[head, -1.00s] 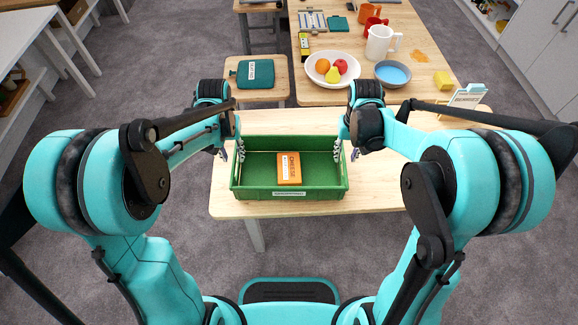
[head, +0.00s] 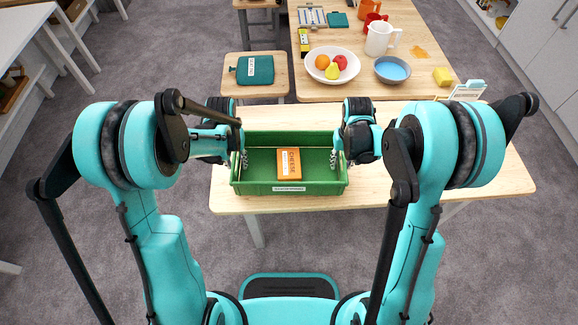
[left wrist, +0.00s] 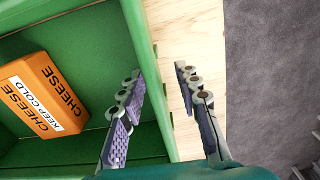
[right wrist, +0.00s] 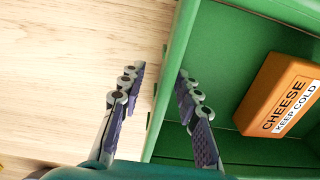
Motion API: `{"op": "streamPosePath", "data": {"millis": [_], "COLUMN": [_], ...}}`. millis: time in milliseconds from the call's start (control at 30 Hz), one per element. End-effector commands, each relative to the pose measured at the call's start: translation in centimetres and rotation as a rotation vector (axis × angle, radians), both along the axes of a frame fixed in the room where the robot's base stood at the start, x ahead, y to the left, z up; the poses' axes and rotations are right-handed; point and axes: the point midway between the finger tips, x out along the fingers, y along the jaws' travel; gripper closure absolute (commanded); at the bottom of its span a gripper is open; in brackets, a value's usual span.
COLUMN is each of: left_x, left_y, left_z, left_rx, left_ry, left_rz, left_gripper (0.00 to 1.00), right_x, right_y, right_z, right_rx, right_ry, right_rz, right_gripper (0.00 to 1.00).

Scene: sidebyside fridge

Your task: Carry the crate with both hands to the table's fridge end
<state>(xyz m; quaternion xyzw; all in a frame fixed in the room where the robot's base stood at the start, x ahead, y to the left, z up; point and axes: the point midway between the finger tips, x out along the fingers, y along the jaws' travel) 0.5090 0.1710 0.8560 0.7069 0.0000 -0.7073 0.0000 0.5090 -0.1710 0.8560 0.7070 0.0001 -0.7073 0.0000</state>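The green crate (head: 326,187) stands on the near wooden table (head: 440,180), towards its left end. An orange cheese box (head: 289,163) lies inside it; it also shows in the left wrist view (left wrist: 40,95) and right wrist view (right wrist: 285,92). My left gripper (left wrist: 160,76) straddles the crate's left end wall, one finger inside and one outside. My right gripper (right wrist: 161,72) straddles the right end wall the same way. Both grippers are open, with gaps between fingers and wall. My forearms partly hide the crate's ends in the head view.
Behind stands another table with a fruit bowl (head: 332,66), a blue bowl (head: 392,70) and a white pitcher (head: 380,38). A stool (head: 256,74) holds a dark green item.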

Motion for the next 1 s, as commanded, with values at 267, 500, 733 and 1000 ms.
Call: {"op": "streamPosePath", "data": {"millis": [267,500,733,1000], "left_x": [-0.02,-0.02,-0.02,-0.02], "left_y": [0.00,0.00,0.04,0.09], "left_z": [-0.74,-0.71,-0.70,-0.46], "left_rx": [0.000,0.000,0.001,0.003], "left_ry": [0.000,0.000,0.000,0.000], "left_rz": [0.000,0.000,0.000,0.000], "left_gripper": [0.67,0.96,1.00,1.00], "right_x": [-0.01,-0.01,-0.01,-0.01], "right_y": [0.00,0.00,-0.04,-0.09], "right_z": [-0.74,-0.71,-0.70,-0.46], "right_rx": [0.000,0.000,-0.001,-0.003], "right_ry": [0.000,0.000,0.000,0.000], "right_rz": [0.000,0.000,0.000,0.000], "right_gripper": [0.67,0.96,1.00,1.00]}}
